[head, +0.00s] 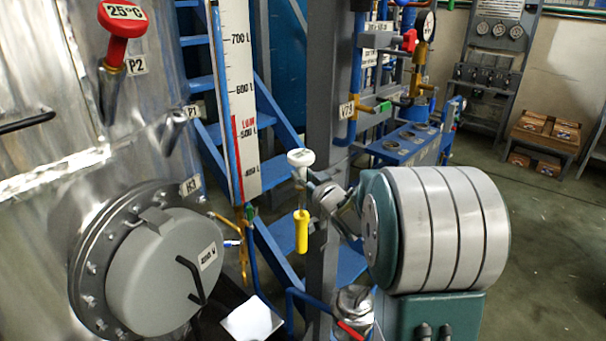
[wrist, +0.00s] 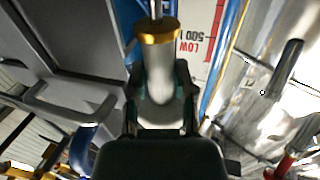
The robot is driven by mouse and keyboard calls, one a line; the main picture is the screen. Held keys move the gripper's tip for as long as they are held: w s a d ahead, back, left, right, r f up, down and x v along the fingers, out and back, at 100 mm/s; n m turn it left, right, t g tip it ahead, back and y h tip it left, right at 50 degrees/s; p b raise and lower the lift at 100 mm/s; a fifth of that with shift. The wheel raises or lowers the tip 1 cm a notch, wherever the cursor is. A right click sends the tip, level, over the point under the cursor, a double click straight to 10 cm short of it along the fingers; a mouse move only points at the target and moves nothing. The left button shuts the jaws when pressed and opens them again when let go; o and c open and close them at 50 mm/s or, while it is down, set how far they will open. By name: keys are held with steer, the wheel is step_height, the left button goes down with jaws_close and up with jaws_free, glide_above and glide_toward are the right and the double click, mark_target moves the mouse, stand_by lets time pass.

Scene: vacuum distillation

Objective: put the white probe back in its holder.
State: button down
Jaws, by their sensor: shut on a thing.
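The white probe (head: 300,157) is upright in the head view, its round white head on top and a yellow part (head: 302,232) below. My gripper (head: 308,183) is shut on it just under the head. In the wrist view the fingers (wrist: 160,80) close on a pale cylinder with a gold rim (wrist: 157,32), a thin rod beyond it. An angled metal tube marked P1 (head: 174,128), seemingly the holder, sticks out of the tank wall with nothing in it. It lies left of the probe and apart from it. The gripper hides part of the probe's shaft.
A red probe (head: 118,42) sits in the tube marked P2 on the tank. A round grey hatch (head: 165,272) juts out below the P1 tube. A level scale (head: 240,90) and blue stairs (head: 272,115) stand between tank and grey post (head: 325,95).

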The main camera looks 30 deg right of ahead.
steer(key=shift+f, duration=4.15)
steer(key=shift+c, duration=1.9)
jaws_free()
steer(key=s, duration=1.2)
steer(key=shift+d+f, duration=0.15)
steer(key=shift+d, duration=0.3)
